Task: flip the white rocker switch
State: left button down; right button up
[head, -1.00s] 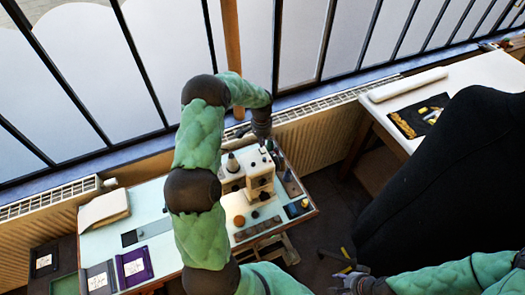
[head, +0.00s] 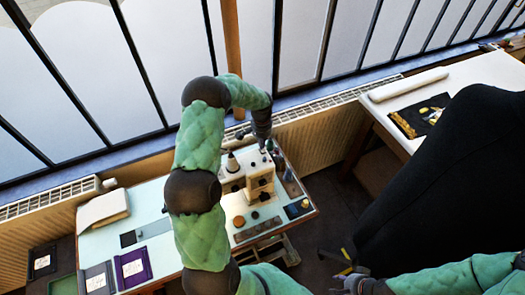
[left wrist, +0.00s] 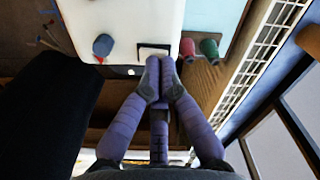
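The white sewing machine (head: 260,178) stands on the table, and its white body (left wrist: 115,22) fills the top of the left wrist view. The white rocker switch (left wrist: 153,53), in a dark frame, is on the machine's edge. My left gripper (left wrist: 158,72) is shut and empty, with its fingertips right by the switch; I cannot tell whether they touch it. In the head view the left gripper (head: 263,144) is above the machine's far end, and the switch cannot be made out. My right gripper (head: 347,268) is low at the bottom, away from the table; its fingers are unclear.
A blue knob (left wrist: 103,45) sits left of the switch. A red spool (left wrist: 187,48) and a green spool (left wrist: 209,49) stand close on the right. A radiator (head: 315,120) and window lie behind. A black chair (head: 450,190) is at the right.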

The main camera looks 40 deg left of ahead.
pick_arm(q)
jog(key=shift+f+b, duration=0.3)
jog(key=shift+f, duration=0.15)
jog(key=shift+r, duration=0.1)
jog(key=shift+r+p, duration=1.65)
jog(key=shift+r, duration=1.8)
